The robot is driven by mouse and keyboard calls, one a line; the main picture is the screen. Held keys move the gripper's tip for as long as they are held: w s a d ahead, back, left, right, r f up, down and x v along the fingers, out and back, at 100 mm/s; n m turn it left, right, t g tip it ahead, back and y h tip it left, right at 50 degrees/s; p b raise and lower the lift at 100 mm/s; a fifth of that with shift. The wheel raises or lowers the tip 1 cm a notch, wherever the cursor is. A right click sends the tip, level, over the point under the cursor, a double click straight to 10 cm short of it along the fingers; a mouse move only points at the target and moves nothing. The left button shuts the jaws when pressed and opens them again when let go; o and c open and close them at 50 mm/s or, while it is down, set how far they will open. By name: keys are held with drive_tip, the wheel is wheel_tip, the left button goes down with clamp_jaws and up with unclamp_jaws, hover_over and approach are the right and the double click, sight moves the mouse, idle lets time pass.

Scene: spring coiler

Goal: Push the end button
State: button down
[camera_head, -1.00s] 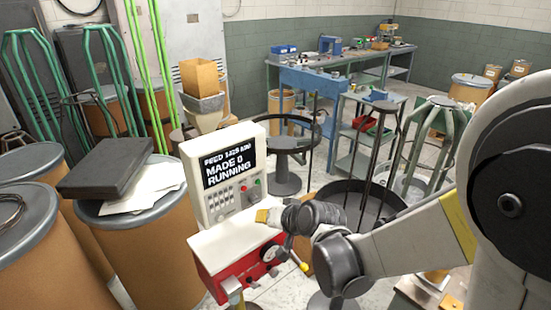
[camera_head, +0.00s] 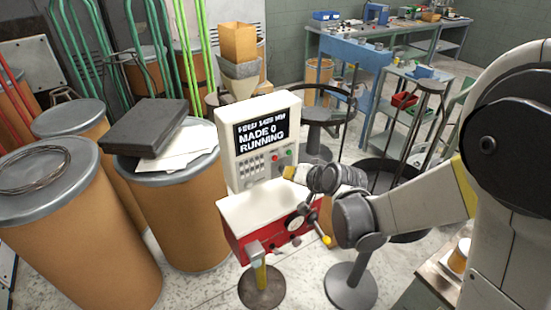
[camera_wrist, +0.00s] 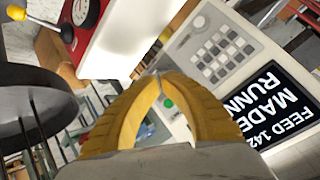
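The spring coiler is a red and white machine (camera_head: 262,212) with an upright white control panel (camera_head: 232,158). Its dark screen (camera_head: 262,132) reads MADE 0 and RUNNING. Small coloured buttons sit below the screen at the right, one of them a red button (camera_head: 275,147); I cannot read which is the end button. My gripper (camera_head: 287,172) is just in front of the panel's lower right. In the wrist view, the yellow fingers (camera_wrist: 160,76) arch together, tips meeting, with nothing between them. A green button (camera_wrist: 168,103) shows between the fingers; other buttons may be hidden behind them.
A yellow-tipped lever (camera_head: 326,240) sticks out from the machine's front. Brown drums (camera_head: 190,225) crowd the left, one bearing a dark box (camera_head: 147,126). A round dark stand (camera_head: 352,287) is below my arm. A blue workbench (camera_head: 345,50) stands behind.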

sight(276, 164)
drive_tip(key=shift+w+a, duration=0.65)
drive_tip(key=shift+w, duration=0.35)
drive_tip(key=shift+w+a, duration=0.6)
drive_tip(key=shift+w, duration=0.35)
drive_tip(key=shift+w+a, duration=0.1)
drive_tip(key=shift+w+a, duration=0.15)
drive_tip(key=shift+w, duration=0.1)
drive_tip(key=shift+w+a+b, duration=0.2)
drive_tip(key=shift+w+b, duration=0.1)
drive_tip(key=shift+b, duration=0.05)
idle(0.6)
drive_tip(key=shift+s, duration=0.1)
drive_tip(key=shift+s+d, duration=0.45)
drive_tip(key=shift+s, duration=0.15)
drive_tip(key=shift+s+d+b, duration=0.2)
drive_tip(key=shift+s+d, duration=0.5)
drive_tip(key=shift+s, duration=0.35)
drive_tip(key=shift+s+d+b, duration=0.15)
drive_tip(key=shift+s+d, duration=0.55)
drive_tip(key=shift+s, duration=0.3)
